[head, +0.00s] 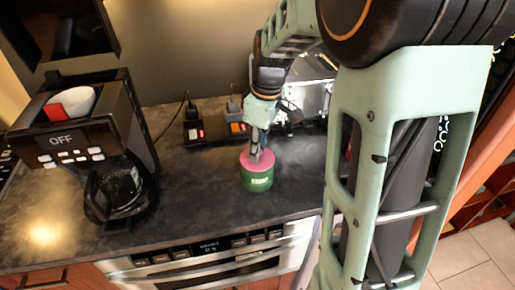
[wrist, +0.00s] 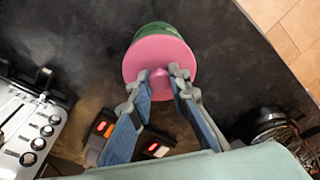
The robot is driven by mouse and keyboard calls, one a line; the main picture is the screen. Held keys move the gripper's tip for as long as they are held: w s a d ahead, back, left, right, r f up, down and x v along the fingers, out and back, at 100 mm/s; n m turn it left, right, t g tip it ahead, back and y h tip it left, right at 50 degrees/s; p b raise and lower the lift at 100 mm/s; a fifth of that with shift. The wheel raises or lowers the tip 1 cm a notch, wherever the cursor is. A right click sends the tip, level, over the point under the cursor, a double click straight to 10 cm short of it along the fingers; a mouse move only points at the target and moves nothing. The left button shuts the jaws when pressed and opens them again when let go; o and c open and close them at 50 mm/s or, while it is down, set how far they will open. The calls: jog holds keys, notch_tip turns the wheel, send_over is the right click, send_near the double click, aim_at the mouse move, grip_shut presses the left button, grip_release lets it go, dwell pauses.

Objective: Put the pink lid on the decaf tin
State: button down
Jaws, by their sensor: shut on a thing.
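The decaf tin (head: 257,181) is a green can with a pale label, upright on the dark counter in the head view. The pink lid (head: 250,166) covers the top of the tin; I cannot tell whether it is fully seated. In the wrist view the round pink lid (wrist: 146,58) hides most of the green tin (wrist: 160,28). My gripper (head: 256,152) is above the tin, pointing down. In the wrist view my gripper (wrist: 159,80) has its two fingers closed on the knob in the middle of the lid.
A black coffee maker (head: 75,140) stands at the left of the counter. A power strip (head: 215,131) with red lights lies behind the tin. A silver toaster (wrist: 28,125) shows at the left in the wrist view. The counter between coffee maker and tin is clear.

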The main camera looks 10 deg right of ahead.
jog(key=shift+f, duration=0.15)
dwell(0.4)
jog(key=c, duration=1.2)
grip_release()
jog(key=shift+c, duration=0.2)
jog(key=shift+r+p, duration=2.45)
jog(key=shift+r, duration=1.15)
